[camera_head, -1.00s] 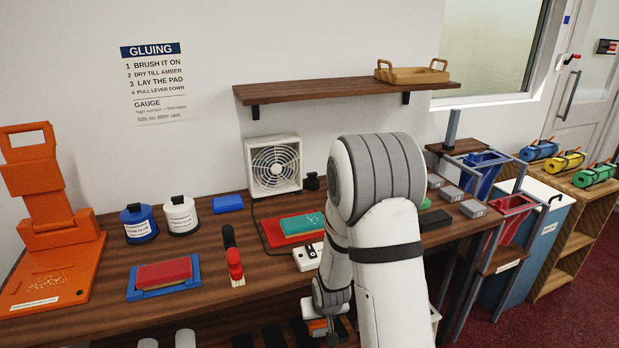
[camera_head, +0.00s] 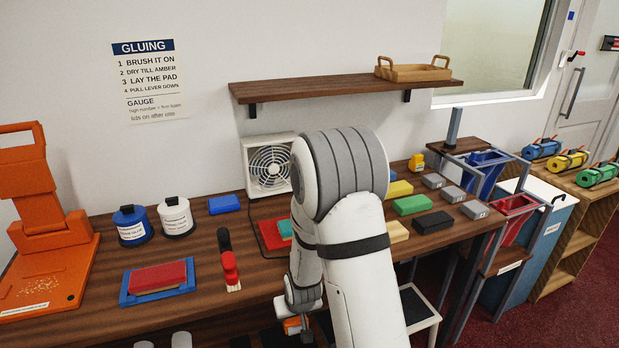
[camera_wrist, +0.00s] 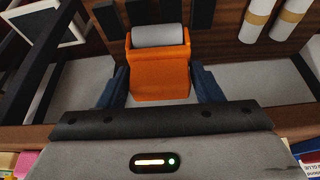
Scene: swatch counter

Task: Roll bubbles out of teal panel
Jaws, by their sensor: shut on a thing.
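The teal panel (camera_head: 285,228) lies on a red pad (camera_head: 271,234) on the counter. My arm hides most of it in the head view. My gripper (camera_wrist: 160,85) is shut on an orange hand roller (camera_wrist: 159,75) with a grey cylinder at its far end. The dark fingers press on both sides of its orange body. In the head view the roller (camera_head: 292,326) shows as a small orange patch under my wrist, at the counter's front side and apart from the panel.
A white fan (camera_head: 269,165) stands behind the panel. Glue jars (camera_head: 175,216) and a red block on a blue tray (camera_head: 158,279) are further left. Coloured blocks (camera_head: 411,205) lie right of my arm.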

